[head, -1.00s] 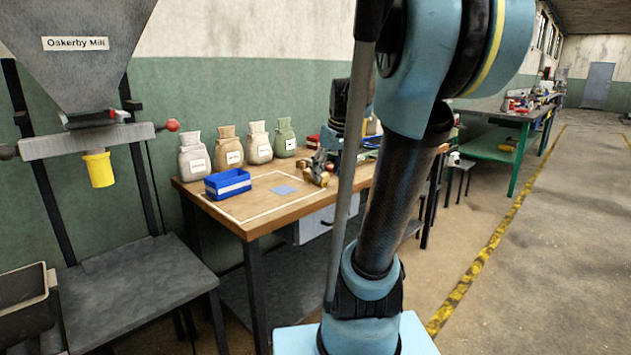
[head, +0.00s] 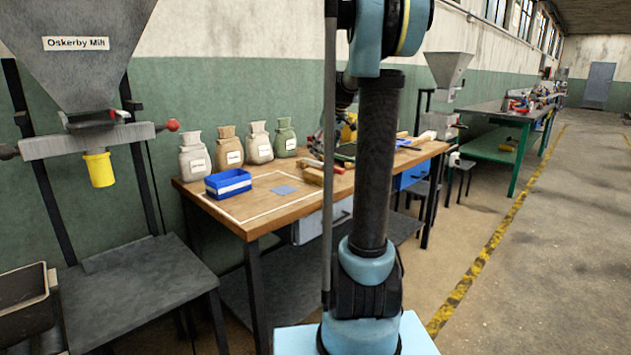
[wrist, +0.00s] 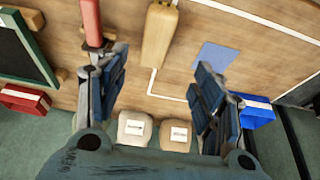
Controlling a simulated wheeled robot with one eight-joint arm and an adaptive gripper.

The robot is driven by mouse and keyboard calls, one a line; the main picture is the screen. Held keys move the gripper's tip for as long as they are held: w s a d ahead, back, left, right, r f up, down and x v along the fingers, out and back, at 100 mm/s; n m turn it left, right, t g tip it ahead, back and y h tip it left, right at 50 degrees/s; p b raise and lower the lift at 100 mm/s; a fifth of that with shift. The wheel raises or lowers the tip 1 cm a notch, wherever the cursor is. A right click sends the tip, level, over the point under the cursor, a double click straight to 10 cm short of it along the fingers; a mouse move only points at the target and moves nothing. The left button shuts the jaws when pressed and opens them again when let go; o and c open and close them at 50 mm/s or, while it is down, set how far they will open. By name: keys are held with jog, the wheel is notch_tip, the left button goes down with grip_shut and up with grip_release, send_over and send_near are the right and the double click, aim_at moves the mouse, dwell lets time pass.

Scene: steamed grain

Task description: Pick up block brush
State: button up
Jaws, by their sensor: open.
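The block brush appears to be the pale wooden block with a narrower end (wrist: 160,38) lying on the workbench in the wrist view. In the head view it is a small wooden piece (head: 314,176) near the middle of the bench. My gripper (wrist: 152,66) is open and empty, its two dark fingers wide apart above the bench. The brush lies between the finger lines in the picture, beyond the fingertips. The left finger overlaps the metal end of a red-handled tool (wrist: 91,22); I cannot tell whether they touch. In the head view my gripper is small and partly hidden.
A blue bin (head: 228,184) and a flat blue square (head: 284,190) lie on the bench (head: 262,214). Several sacks (head: 258,143) stand along its back edge.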

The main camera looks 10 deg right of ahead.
aim_at(316, 172)
jog(key=x, duration=0.7)
jog(key=shift+w+a+f, duration=0.1)
jog(key=shift+f, duration=0.05)
jog(key=x, duration=0.4)
jog(key=shift+w+d+f, duration=0.2)
jog(key=shift+w+f, duration=0.1)
jog(key=shift+f, duration=0.05)
jog(key=shift+w+f, duration=0.1)
jog(key=shift+f, duration=0.2)
jog(key=shift+f, duration=0.25)
jog(key=c, duration=1.2)
